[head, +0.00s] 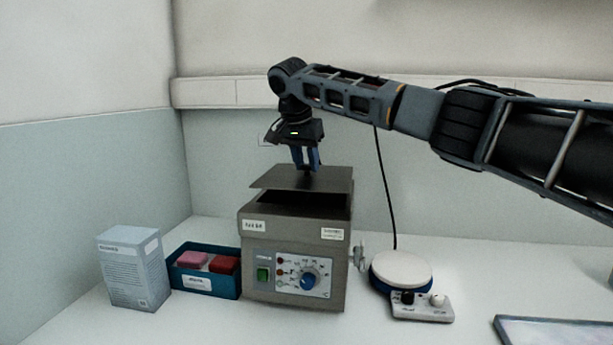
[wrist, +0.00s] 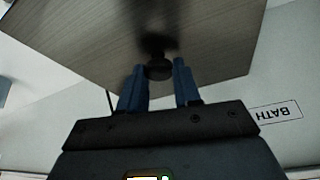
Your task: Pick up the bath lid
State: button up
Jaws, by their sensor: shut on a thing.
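The bath lid (head: 290,180) is a flat dark grey plate with a dark knob, raised and slightly shifted above the water bath (head: 250,241). Part of the bath's dark opening shows beneath its right side. My gripper (head: 307,168) points down over the lid with its blue fingers shut on the knob. In the wrist view the lid's grey surface (wrist: 200,40) fills the upper part, and the dark knob (wrist: 158,70) sits between the blue fingertips (wrist: 158,72). The gripper partly hides the knob in the head view.
A blue tray (head: 205,283) with pink and red blocks and a pale box (head: 134,268) stand left of the bath. A round-topped stirrer (head: 402,270) stands right, with a cable behind it. A flat dark-framed panel (head: 555,332) lies front right.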

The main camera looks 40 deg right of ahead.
jog(key=s+d+r, duration=0.7)
jog(key=d+r, duration=0.2)
jog(key=shift+s+r, duration=0.3)
